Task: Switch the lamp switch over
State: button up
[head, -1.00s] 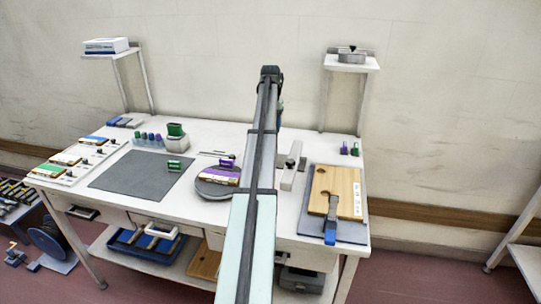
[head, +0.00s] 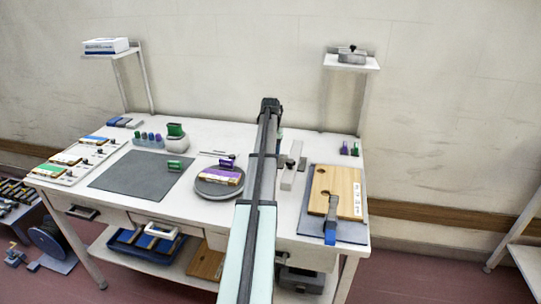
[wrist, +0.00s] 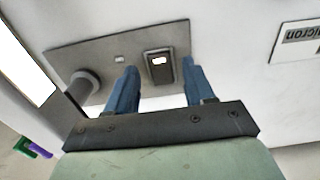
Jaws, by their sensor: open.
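The lamp switch (wrist: 159,61) shows in the wrist view as a dark rectangular housing with a small bright white patch. It sits on a grey plate (wrist: 100,54). My gripper (wrist: 159,66) is open, its two blue fingers pointing at the plate, one on each side of the switch in the picture. I cannot tell whether the fingers touch the plate or switch. Nothing is between the fingers except the view of the switch. In the head view my arm hides the gripper and the switch.
A round grey knob (wrist: 84,84) stands on the plate left of the fingers. A white label (wrist: 298,40) is at the right. On the bench, a round grey turntable (head: 207,194) and a wooden board (head: 345,190) flank my arm.

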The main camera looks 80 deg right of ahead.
jog(key=shift+f, duration=0.75)
